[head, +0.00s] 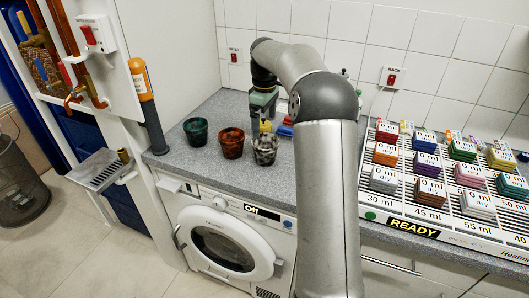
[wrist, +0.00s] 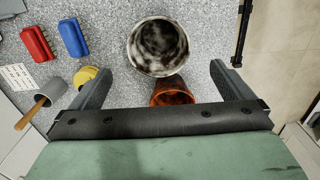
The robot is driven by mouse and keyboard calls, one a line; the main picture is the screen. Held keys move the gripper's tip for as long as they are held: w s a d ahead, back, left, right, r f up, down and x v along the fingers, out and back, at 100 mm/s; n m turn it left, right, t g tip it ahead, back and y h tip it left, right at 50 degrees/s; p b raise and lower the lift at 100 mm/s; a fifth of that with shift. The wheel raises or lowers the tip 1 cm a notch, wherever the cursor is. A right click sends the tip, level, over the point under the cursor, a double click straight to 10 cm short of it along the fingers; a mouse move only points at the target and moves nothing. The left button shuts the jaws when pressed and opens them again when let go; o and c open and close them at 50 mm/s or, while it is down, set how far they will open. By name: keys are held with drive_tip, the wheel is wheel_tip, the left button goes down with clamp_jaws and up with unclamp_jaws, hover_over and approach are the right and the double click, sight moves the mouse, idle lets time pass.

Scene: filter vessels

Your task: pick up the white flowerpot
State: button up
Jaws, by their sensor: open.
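The white flowerpot (head: 265,151), mottled with black, stands upright on the grey counter near its front edge, rightmost of three pots. In the wrist view the white flowerpot (wrist: 134,50) is seen from above, its open mouth showing a dark, blotchy inside. My gripper (head: 263,119) is open and empty, above and behind the pots in the head view. In the wrist view my gripper (wrist: 161,75) has its fingers spread wide. The white pot lies mostly beyond the fingertips, not between the jaws. My gripper body partly hides the orange-red pot (wrist: 172,92).
The orange-red pot (head: 231,144) stands close left of the white one, with a green pot (head: 196,132) farther left. A red brush (wrist: 37,44), a blue brush (wrist: 73,38) and a yellow round object (wrist: 88,77) lie nearby. A rack of colored blocks (head: 440,185) stands right.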

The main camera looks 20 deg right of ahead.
sight(265, 141)
wheel_tip(265, 141, down, 8)
drive_tip(key=shift+f+p, duration=0.15)
drive_tip(key=shift+p, duration=0.25)
drive_tip(key=shift+d+f+p, duration=0.15)
drive_tip(key=shift+f+p, duration=0.5)
drive_tip(key=shift+f, duration=2)
drive_tip(key=c, duration=1)
